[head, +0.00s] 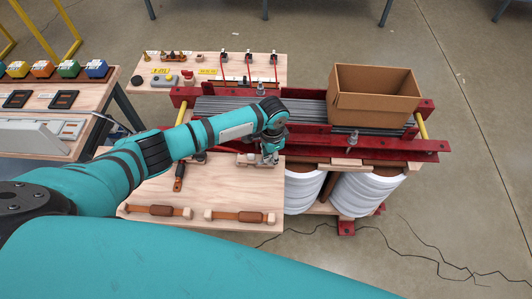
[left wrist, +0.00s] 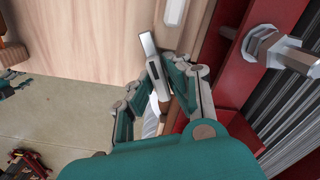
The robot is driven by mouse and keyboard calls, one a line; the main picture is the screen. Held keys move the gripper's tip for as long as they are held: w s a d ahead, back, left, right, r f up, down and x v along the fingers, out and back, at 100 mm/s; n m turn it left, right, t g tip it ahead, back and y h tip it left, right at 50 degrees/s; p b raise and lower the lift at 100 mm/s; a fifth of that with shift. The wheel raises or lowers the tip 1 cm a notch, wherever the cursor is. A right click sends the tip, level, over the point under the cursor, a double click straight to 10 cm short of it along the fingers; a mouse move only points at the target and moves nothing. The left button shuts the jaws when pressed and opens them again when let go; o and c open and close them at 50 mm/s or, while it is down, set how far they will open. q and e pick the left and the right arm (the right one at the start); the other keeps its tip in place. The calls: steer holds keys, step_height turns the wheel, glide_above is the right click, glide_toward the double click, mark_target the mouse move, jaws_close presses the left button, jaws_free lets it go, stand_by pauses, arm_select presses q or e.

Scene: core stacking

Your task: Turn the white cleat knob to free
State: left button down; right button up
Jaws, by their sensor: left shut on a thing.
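My left gripper (head: 269,158) reaches down at the right edge of the pale wooden board (head: 150,192), beside the red-framed core. In the left wrist view its fingers (left wrist: 168,78) are closed around a narrow white piece (left wrist: 149,48), which looks like the white cleat knob. The piece stands tilted at the board's edge. Its lower part is hidden between the fingers, and its turned position cannot be told. In the head view the gripper covers the knob. My right gripper is not in view.
The red clamp frame (head: 390,143) with bolts stands close to the right of the gripper; a large bolt (left wrist: 280,50) shows nearby. A cardboard box (head: 372,97) sits on the core.

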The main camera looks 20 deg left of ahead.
arm_select(q)
steer(key=shift+s+a+f, duration=0.1)
steer(key=shift+a, duration=0.05)
steer(key=shift+n+p, duration=0.8)
steer(key=shift+p, duration=0.05)
steer(key=shift+a+f+n+p, duration=0.1)
steer(key=shift+n+p, duration=0.35)
steer(key=shift+n, duration=0.15)
steer(key=shift+s, duration=0.1)
steer(key=c, duration=1.8)
jaws_free()
steer(key=o, duration=0.6)
steer(key=shift+c, duration=0.2)
steer(key=shift+a, duration=0.1)
step_height(320, 180, up, 12)
steer(key=d, duration=0.1)
steer(key=shift+w, duration=0.2)
steer(key=shift+c, duration=0.6)
